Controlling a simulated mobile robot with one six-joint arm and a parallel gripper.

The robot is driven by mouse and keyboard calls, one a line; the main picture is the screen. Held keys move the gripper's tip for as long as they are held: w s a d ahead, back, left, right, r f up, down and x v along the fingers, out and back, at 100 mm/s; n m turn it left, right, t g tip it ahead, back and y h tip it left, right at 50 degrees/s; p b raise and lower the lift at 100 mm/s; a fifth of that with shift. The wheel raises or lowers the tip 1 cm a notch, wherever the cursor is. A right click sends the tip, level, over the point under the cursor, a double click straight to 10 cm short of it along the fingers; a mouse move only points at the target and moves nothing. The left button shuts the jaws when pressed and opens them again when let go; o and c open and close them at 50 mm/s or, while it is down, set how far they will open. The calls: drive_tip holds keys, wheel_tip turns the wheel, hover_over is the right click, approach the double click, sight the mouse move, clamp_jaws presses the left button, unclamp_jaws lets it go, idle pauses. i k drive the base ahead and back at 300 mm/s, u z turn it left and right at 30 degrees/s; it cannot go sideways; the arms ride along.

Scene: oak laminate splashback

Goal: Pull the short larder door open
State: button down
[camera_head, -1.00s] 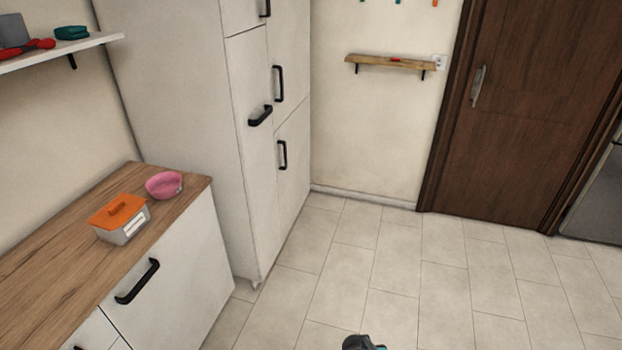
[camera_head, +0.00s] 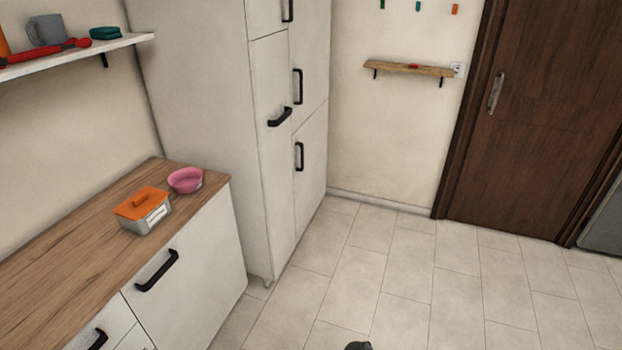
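The tall white larder cabinet (camera_head: 200,110) stands left of centre, with several doors on its front, all looking shut. The lower right door (camera_head: 312,170) is shorter than the lower left door (camera_head: 272,190) and has a black upright bar handle (camera_head: 299,156). Above it is another door (camera_head: 312,60) with an upright handle (camera_head: 298,87). The lower left door has a slanted-looking black handle (camera_head: 280,117). I cannot tell for sure which door is the short larder one. Only a small dark piece of my arm shows at the bottom edge; my gripper's fingers are not visible.
A wooden counter (camera_head: 60,255) with an orange-lidded box (camera_head: 143,212) and a pink bowl (camera_head: 185,181) juts out at left. A shelf (camera_head: 75,56) hangs above it. The tiled floor (camera_head: 390,290) before the larder is clear. A brown door (camera_head: 540,120) stands at right.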

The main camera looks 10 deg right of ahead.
sight(309, 142)
drive_tip(key=u, duration=0.05)
drive_tip(key=i, duration=0.95)
drive_tip(key=z, duration=0.05)
drive_tip(key=k, duration=0.65)
drive_tip(key=z, duration=0.45)
drive_tip(key=i, duration=1.4)
drive_tip(key=u, duration=0.25)
